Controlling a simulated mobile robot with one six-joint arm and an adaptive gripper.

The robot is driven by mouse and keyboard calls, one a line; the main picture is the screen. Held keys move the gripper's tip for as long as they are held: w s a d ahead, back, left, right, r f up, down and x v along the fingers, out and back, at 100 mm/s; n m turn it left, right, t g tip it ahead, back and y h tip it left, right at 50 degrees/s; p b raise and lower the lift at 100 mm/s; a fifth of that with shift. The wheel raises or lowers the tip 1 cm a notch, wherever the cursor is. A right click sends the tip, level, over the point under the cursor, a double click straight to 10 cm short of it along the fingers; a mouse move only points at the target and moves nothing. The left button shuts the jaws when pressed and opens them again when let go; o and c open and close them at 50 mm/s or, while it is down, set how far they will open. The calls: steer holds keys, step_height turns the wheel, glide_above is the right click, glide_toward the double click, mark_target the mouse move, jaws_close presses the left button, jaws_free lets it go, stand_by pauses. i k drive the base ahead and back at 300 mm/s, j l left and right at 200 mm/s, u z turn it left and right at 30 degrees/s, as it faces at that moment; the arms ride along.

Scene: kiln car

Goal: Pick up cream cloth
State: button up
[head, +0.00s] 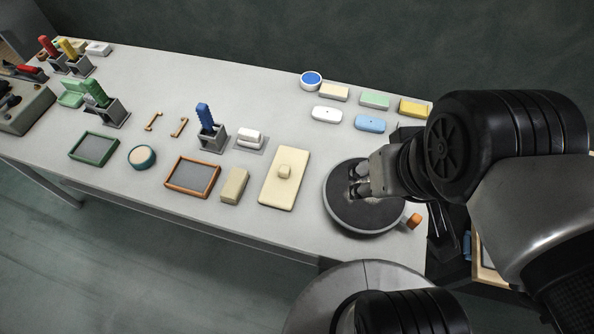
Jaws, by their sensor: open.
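A small cream folded-looking piece (334,92), which looks like the cream cloth, lies at the back edge of the table, right of a round blue-topped dish. A thicker cream block (234,186) lies near the front edge, and I cannot tell for certain which is cloth. My gripper (356,182) is open and empty, over the dark round turntable (338,204). It is apart from both cream pieces, nearer the front than the small one and to the right of the block. My arm hides part of the turntable.
Green (374,99), yellow (411,107), white (327,115) and blue (370,124) pieces lie close around the small cream one, with the blue-topped dish (311,79) beside it. A cream board with a knob (285,184) lies left of the turntable. The table's back middle is clear.

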mark_target(231, 192)
steer(key=i+j, duration=0.1)
steer(key=j, duration=0.95)
steer(key=i+j, duration=0.15)
steer(key=j, duration=0.4)
steer(key=z, duration=0.05)
